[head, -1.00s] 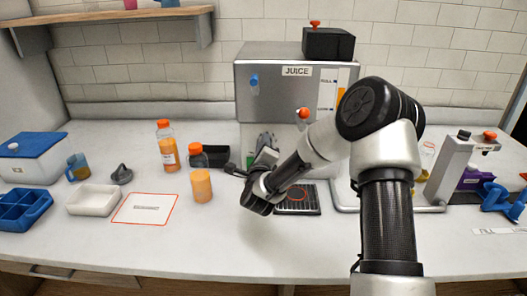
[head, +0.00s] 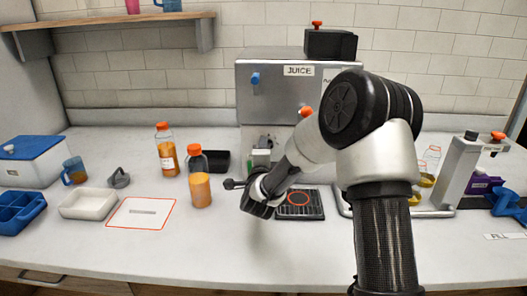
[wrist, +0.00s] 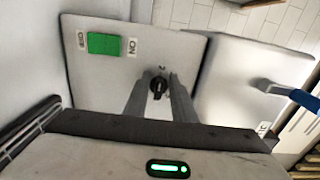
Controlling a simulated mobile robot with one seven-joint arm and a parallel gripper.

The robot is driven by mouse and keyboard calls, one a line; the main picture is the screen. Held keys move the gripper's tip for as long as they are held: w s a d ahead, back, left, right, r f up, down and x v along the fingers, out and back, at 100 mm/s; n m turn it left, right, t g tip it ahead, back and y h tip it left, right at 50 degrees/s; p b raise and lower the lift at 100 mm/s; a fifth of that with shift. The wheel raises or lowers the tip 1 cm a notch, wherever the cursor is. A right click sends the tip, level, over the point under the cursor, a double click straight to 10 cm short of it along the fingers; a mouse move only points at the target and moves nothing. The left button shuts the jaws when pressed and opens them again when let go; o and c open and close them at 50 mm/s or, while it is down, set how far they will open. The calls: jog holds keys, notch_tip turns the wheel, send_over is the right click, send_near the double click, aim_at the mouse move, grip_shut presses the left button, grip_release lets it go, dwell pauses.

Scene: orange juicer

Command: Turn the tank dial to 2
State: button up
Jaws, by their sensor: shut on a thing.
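The black dial (wrist: 158,89) sits on a pale grey panel (wrist: 95,72) in the wrist view. A small dark mark is just above it, too small to read surely. The two fingers of my gripper (wrist: 159,92) reach up the panel on either side of the dial and are shut on it. A green switch (wrist: 104,44) with an ON label is to the upper left on the same panel. In the head view my gripper (head: 256,197) is low in front of the steel JUICE machine (head: 270,110), and the dial cannot be made out there.
Two orange-capped bottles (head: 199,187) stand left of my gripper. A black drip grate (head: 300,212) lies just right of it. A white tray (head: 88,204) and a red-outlined mat (head: 142,223) are farther left. The counter's front strip is clear.

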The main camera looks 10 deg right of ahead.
jog(key=shift+f, duration=0.1)
jog(key=o, duration=0.7)
jog(key=shift+s, duration=0.1)
jog(key=s+a, duration=0.1)
jog(key=s, duration=0.4)
jog(key=s+a, duration=0.1)
jog(key=s, duration=0.5)
jog(key=s+a, duration=0.1)
jog(key=s, duration=0.5)
jog(key=shift+a+p, duration=0.2)
jog(key=shift+p, duration=0.2)
